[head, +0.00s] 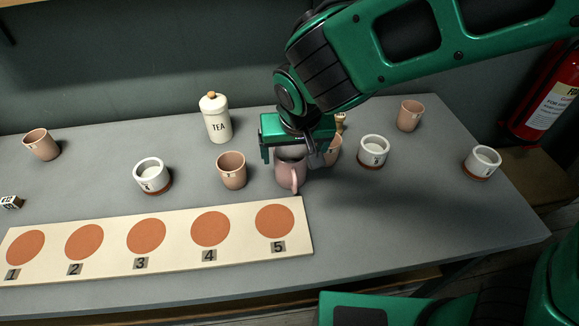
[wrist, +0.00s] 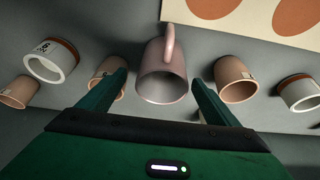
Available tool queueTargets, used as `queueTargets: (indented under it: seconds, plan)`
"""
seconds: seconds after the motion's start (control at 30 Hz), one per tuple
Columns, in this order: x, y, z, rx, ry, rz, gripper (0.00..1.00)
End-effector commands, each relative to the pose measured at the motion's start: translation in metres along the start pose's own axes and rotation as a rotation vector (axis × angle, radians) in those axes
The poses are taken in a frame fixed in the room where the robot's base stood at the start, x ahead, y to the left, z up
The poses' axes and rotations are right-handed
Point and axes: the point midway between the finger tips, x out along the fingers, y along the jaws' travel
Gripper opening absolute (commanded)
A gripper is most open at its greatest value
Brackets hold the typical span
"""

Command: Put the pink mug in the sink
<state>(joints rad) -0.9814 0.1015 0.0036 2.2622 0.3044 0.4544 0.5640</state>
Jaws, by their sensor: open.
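The pink mug (head: 290,175) stands upright on the grey table, its handle facing the front of the table. In the wrist view the mug (wrist: 163,62) lies between my two fingers, with a gap on each side. My gripper (head: 290,158) is open, pointing down over the mug, its fingers on either side of it. In the head view the gripper hides the mug's upper part. No sink shows in either view.
A peach cup (head: 231,170) stands close left of the mug; another (head: 334,150) is partly hidden close right. White cups (head: 373,151) (head: 153,175) and a TEA canister (head: 215,118) stand around. A board (head: 180,260) with numbered circles lies in front.

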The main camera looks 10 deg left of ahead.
Motion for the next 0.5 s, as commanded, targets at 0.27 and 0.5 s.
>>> queueTargets:
  seconds: [0.27, 0.5]
  plan:
    - [0.034, -0.003, -0.001, -0.001, -0.003, 0.002, 0.84]
    - [0.05, -0.004, -0.002, 0.0, 0.0, 0.0, 0.84]
